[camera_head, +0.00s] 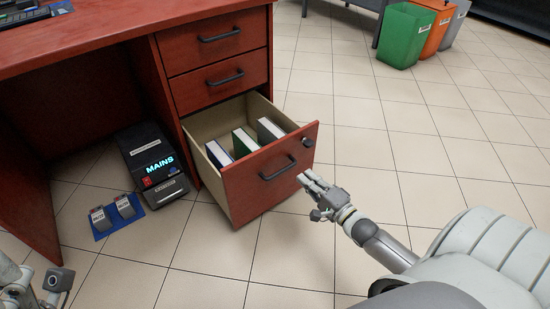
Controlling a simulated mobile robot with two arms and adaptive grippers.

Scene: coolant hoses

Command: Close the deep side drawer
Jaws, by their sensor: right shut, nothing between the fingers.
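The deep side drawer (268,178) is the bottom drawer of a reddish wooden desk. It stands pulled out, with a dark handle (278,168) and a lock on its front. Several books or binders (245,142) stand inside it. My right gripper (304,178) is shut and empty at the lower right edge of the drawer front. I cannot tell whether it touches the front. Part of my left arm (20,290) shows at the bottom left corner; its fingers cannot be made out clearly.
Two shut drawers (220,60) sit above. A black device reading "MAINS" (150,160) stands on the floor under the desk, beside a blue mat (105,228) with two small grey items. Green, orange and grey bins (399,40) stand at the back. The tiled floor to the right is clear.

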